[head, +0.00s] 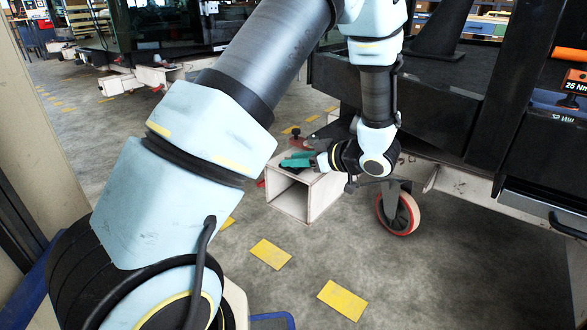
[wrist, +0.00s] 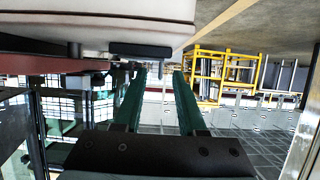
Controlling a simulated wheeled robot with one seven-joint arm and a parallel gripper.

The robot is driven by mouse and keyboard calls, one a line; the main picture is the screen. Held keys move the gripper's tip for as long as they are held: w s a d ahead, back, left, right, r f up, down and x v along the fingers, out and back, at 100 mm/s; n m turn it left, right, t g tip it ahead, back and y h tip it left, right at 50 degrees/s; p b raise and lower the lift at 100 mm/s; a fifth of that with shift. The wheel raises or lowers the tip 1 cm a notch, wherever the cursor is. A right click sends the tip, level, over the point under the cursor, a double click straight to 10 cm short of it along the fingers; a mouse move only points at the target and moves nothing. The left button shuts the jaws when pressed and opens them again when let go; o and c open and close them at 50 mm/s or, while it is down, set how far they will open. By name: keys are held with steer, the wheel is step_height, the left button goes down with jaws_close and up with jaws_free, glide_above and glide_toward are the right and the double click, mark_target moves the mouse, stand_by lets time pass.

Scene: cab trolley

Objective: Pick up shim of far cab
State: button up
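My gripper (head: 297,159) has teal fingers and is over the top of a pale square box beam (head: 322,196) under the far cab, in the head view. In the wrist view the two fingers of my gripper (wrist: 160,72) stand apart with a clear gap and nothing held between them. A flat dark block (wrist: 140,50) lies against a pale surface, just past the fingertips and mostly toward the left finger. It may be the shim, but I cannot tell for sure. In the head view my fingers and wrist hide most of the beam's top.
A black knob (head: 296,132) stands close behind my fingers. A caster wheel (head: 398,213) with a red rim is right of the beam, under the dark trolley frame (head: 430,130). Yellow floor markings (head: 270,254) lie in front on open grey floor.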

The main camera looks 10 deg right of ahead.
steer(key=shift+w+a+f, duration=0.3)
steer(key=shift+w+a, duration=0.1)
steer(key=shift+a, duration=0.05)
steer(key=shift+c, duration=0.2)
jaws_close()
stand_by(0.9)
